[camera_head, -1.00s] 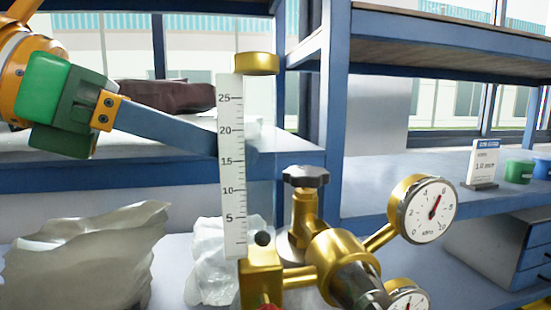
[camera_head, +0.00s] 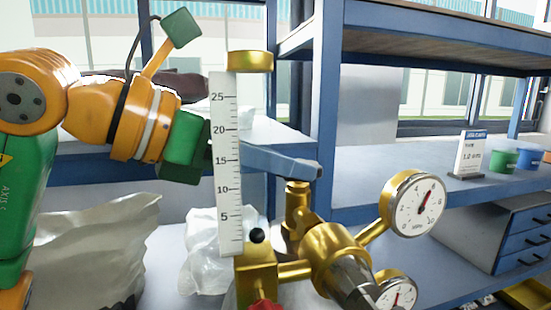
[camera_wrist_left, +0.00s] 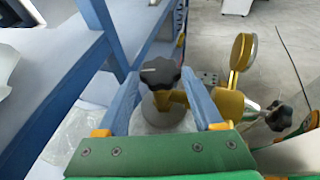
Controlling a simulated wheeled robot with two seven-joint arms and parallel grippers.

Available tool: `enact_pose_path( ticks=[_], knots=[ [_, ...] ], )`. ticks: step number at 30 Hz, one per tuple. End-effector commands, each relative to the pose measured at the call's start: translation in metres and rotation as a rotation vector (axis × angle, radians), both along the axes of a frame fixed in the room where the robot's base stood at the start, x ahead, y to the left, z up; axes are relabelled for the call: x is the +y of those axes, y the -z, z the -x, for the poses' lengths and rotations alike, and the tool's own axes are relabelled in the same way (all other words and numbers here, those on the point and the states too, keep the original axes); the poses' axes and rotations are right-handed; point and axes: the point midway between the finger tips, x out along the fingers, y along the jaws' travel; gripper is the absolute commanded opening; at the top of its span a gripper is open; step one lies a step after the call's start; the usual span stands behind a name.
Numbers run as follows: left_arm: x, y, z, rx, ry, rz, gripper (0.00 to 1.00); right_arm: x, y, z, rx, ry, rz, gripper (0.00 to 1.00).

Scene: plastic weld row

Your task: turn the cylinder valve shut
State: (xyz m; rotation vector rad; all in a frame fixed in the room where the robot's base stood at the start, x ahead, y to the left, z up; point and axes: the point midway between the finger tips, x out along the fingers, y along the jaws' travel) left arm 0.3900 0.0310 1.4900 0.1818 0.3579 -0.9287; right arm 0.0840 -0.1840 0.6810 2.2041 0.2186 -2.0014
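The cylinder valve's black lobed handwheel (camera_wrist_left: 160,72) shows in the left wrist view, on a brass stem above the pale cylinder top (camera_wrist_left: 155,121). In the head view the handwheel is hidden behind my left gripper's blue fingers, above the brass valve body (camera_head: 298,203). My left gripper (camera_head: 305,168) reaches in from the left, behind the scaled flow tube (camera_head: 228,165). In the left wrist view the gripper (camera_wrist_left: 159,76) is open, with one finger on each side of the handwheel and narrow gaps visible. My right gripper is in neither view.
The brass regulator (camera_head: 338,258) carries two gauges, the upper one (camera_head: 416,205) and a lower one (camera_head: 397,294), right of the valve. A blue shelf post (camera_head: 328,110) stands behind. Translucent plastic bags (camera_head: 90,255) lie at left. Small pots (camera_head: 502,160) and a sign (camera_head: 470,153) stand at right.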

Motion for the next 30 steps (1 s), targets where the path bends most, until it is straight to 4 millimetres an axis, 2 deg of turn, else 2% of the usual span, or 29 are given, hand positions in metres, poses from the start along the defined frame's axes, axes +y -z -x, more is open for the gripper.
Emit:
enact_pose_path(
  ticks=[5,15,25,26,27,29,30],
  knots=[
    [-0.0001,0.0005,-0.0010,0.004,0.024,0.000,0.13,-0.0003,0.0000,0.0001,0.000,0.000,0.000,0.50],
    [0.0027,0.0004,-0.0075,0.003,0.312,0.000,0.13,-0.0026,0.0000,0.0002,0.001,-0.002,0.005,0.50],
    [0.0029,0.0011,-0.0071,-0.001,0.334,-0.004,0.13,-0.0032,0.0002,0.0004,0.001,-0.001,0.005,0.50],
    [0.0029,0.0011,-0.0073,-0.001,0.334,-0.004,0.74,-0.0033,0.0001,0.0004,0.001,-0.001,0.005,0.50],
    [0.0030,0.0011,-0.0072,-0.001,0.334,-0.003,0.84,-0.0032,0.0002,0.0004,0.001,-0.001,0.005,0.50],
    [0.0030,0.0008,-0.0072,-0.001,0.334,-0.003,1.00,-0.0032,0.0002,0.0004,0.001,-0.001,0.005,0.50],
    [0.0031,0.0007,-0.0073,-0.001,0.333,-0.003,1.00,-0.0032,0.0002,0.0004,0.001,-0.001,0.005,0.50]
  ],
)
